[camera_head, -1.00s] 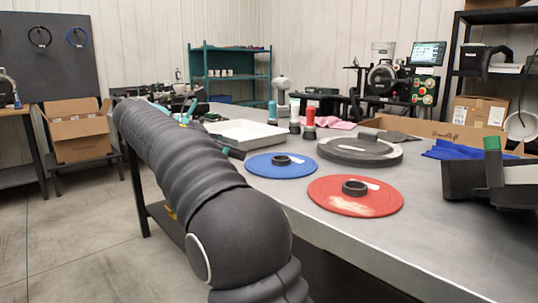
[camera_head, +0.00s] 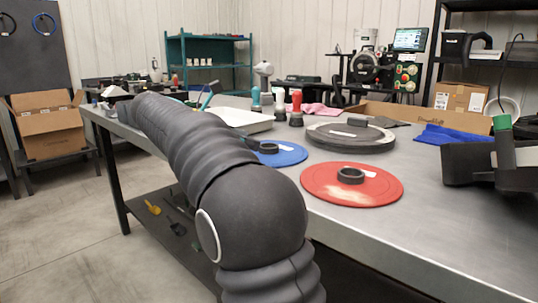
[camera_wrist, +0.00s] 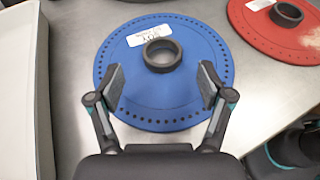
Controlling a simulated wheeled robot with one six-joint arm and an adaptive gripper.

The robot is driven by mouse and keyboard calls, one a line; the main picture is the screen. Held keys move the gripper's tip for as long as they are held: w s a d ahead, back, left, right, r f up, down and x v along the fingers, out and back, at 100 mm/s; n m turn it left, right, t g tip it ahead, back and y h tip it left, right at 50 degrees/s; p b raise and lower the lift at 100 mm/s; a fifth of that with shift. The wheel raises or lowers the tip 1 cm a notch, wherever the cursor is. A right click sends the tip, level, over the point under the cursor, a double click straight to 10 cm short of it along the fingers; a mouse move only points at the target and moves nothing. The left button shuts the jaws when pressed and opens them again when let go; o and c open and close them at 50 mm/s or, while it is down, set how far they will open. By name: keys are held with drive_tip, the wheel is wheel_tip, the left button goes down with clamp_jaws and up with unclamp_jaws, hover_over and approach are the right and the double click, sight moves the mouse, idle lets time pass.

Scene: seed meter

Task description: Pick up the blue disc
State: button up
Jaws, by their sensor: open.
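The blue disc (camera_head: 283,154) lies flat on the metal table, partly hidden behind my arm in the head view. In the wrist view the blue disc (camera_wrist: 162,97) shows whole, with a ring of small holes, a white label and a raised black hub ring (camera_wrist: 162,54). My gripper (camera_wrist: 160,88) is open, its two fingers apart over the near part of the disc, one on each side, below the hub ring in the picture. Nothing is between the fingertips but the disc's surface. I cannot tell the height of the fingertips above the disc.
A red disc (camera_head: 351,186) with a black hub lies to the right of the blue one. A white tray (camera_wrist: 27,100) stands close on the left. A grey round plate (camera_head: 350,138), red-topped bottle (camera_head: 296,104) and blue cloth (camera_head: 452,136) share the table (camera_head: 435,225).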

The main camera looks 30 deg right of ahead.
sight(264, 144)
drive_tip(key=b+x, duration=0.1)
drive_tip(key=x, duration=0.4)
drive_tip(key=shift+s, duration=0.2)
drive_tip(key=c, duration=1.3)
drive_tip(key=shift+r, duration=0.1)
